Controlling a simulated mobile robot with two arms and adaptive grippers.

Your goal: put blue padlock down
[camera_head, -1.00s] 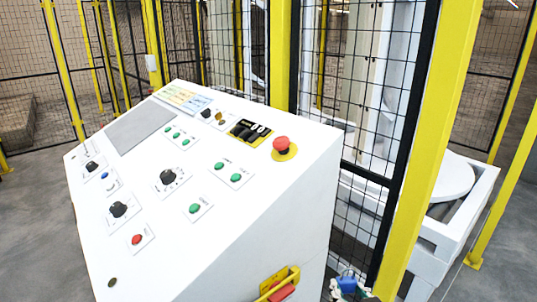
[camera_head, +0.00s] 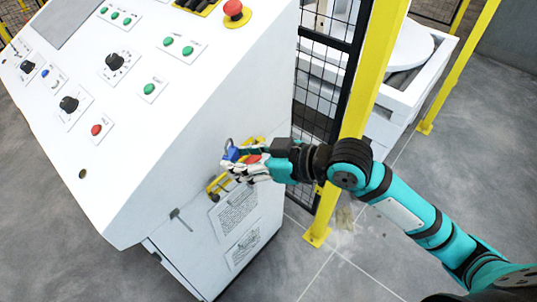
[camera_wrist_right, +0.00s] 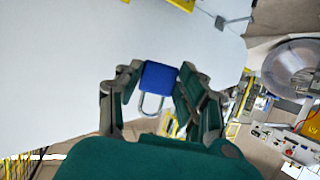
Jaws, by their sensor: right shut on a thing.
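The blue padlock (camera_head: 231,154) has a grey metal shackle and is held between the fingers of my right gripper (camera_head: 240,165). In the right wrist view the padlock (camera_wrist_right: 159,76) sits between the two fingers of the gripper (camera_wrist_right: 160,80), with its shackle toward the palm. In the head view the gripper is beside the lower right side of the white control cabinet (camera_head: 160,140), in front of a yellow bracket (camera_head: 217,184) with a red part (camera_head: 253,159). The hand partly hides the bracket. My left gripper is not in view.
The cabinet's sloping panel carries buttons, knobs and a red emergency stop (camera_head: 233,8). A key-like handle (camera_head: 180,219) sticks out of its side near a printed label (camera_head: 236,212). A yellow post (camera_head: 360,90) and black mesh fence stand close behind my right arm. Grey floor is open at right.

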